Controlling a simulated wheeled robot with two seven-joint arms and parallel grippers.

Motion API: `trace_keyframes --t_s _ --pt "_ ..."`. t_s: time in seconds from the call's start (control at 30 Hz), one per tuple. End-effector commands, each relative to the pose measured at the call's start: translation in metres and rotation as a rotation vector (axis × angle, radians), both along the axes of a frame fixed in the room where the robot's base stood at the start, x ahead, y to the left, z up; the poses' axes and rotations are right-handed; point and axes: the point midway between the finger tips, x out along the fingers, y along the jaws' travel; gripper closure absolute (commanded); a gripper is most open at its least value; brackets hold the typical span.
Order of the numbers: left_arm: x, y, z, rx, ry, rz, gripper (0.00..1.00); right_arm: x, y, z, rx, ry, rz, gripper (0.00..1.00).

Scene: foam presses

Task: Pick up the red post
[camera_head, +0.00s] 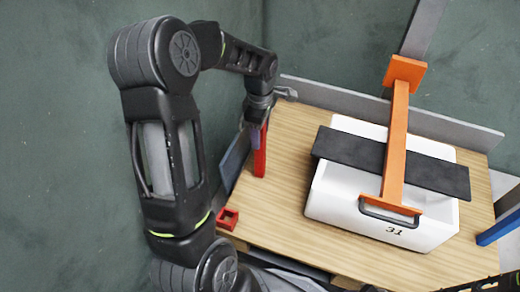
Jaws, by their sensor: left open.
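The red post (261,153) stands upright near the left edge of the wooden table (285,185). My left arm reaches in from the left, and its gripper (262,118) is at the top of the red post. The jaws are open, and the fingers are small and partly hidden in this view. I cannot tell whether they touch the post. My right gripper is not in view.
A white foam box (335,200) marked 31 stands on the table, with a dark bar (440,176) and an orange press arm (397,140) across it. A red square socket (228,218) is at the left edge. A blue bar (498,229) is at the right. A grey rail (440,124) runs behind.

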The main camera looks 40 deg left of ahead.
Motion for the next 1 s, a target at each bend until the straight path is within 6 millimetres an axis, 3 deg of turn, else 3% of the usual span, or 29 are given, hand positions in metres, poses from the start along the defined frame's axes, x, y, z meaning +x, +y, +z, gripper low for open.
trace_keyframes --t_s 0.5,1.0 --pt "-0.0001 0.0002 0.001 0.0 0.0 0.0 0.48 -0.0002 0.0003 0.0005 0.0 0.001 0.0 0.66" --pt "-0.0001 0.0002 0.001 0.0 0.0 0.0 0.89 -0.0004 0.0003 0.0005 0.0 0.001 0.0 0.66"
